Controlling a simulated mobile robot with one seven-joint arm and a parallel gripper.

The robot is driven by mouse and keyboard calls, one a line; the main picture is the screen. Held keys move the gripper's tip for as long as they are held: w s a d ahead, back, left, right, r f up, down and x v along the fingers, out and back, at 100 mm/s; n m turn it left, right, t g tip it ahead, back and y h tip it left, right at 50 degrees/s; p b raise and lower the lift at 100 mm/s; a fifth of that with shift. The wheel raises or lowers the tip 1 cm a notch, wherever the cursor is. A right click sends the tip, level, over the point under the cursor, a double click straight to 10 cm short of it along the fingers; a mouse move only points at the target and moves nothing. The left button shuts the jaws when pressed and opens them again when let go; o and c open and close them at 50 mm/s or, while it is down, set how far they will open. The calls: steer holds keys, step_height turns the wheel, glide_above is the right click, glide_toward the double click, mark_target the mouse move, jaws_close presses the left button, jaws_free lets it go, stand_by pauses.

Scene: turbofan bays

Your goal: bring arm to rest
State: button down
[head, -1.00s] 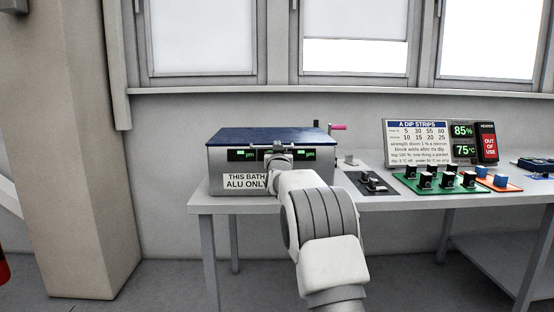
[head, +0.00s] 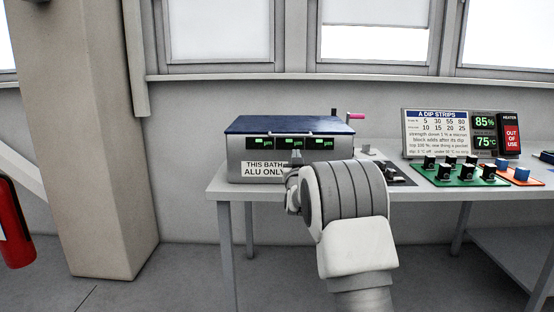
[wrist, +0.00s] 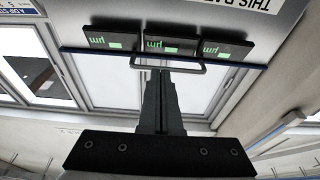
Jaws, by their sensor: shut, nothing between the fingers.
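My arm reaches from the bottom of the head view toward the front of the metal bath (head: 236,160). My gripper (head: 296,156) is small and partly hidden by my wrist, just in front of the bath's lower front. In the wrist view my gripper (wrist: 158,75) is shut and empty, its dark fingers together. That view is upside down. The fingers overlap the bath's handle (wrist: 190,68) in the picture; I cannot tell whether they touch it. The bath's blue lid (head: 290,125) is down.
The bath stands on a grey table (head: 228,190) with a label reading ALU ONLY. To its right are a dark pad (head: 402,181), a green tray (head: 440,177) with several dark blocks, an orange tray (head: 530,181) and a sign (head: 434,133). A red extinguisher (head: 12,225) hangs at left.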

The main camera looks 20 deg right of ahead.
steer(key=s+a+r+n+g+y, duration=0.1)
steer(key=s+a+g+y, duration=0.3)
steer(key=s, duration=0.6)
steer(key=s+a+r+n+g, duration=0.1)
steer(key=s+a+g, duration=0.1)
steer(key=s+a, duration=0.65)
steer(key=s+a+f+g+y, duration=0.1)
steer(key=s+f+g, duration=0.25)
steer(key=s, duration=0.85)
steer(key=s+f+n+g, duration=0.15)
steer(key=s+f, duration=0.25)
steer(key=s, duration=0.7)
steer(key=s+a+f+g+y, duration=0.1)
steer(key=s+f+g, duration=0.25)
steer(key=s, duration=0.85)
step_height(320, 180, up, 24)
steer(key=p, duration=2.4)
steer(key=shift+w+r, duration=0.15)
steer(key=shift+w, duration=0.2)
steer(key=shift+t, duration=0.25)
